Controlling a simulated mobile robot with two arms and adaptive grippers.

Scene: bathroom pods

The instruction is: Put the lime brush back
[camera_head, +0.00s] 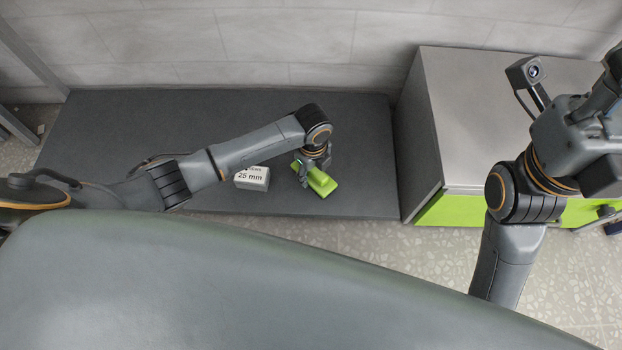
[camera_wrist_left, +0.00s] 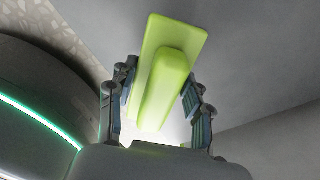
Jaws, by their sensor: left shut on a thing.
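The lime brush (camera_head: 322,181) is a bright yellow-green block with a raised grip, over the dark grey platform (camera_head: 340,120). My left gripper (camera_head: 311,172) is shut on it. In the left wrist view the brush (camera_wrist_left: 180,75) sits between the two fingers of my left gripper (camera_wrist_left: 160,100), with its wide plate beyond them. I cannot tell whether the brush touches the platform. My right arm stands at the right of the head view; its fingers are not clearly seen.
A small light box (camera_head: 252,179) marked "25 mm" stands on the platform just left of the brush. A grey-topped cabinet (camera_head: 500,110) with a lime front (camera_head: 450,210) stands to the right. A tiled wall (camera_head: 250,45) runs behind. The platform's back and right parts are bare.

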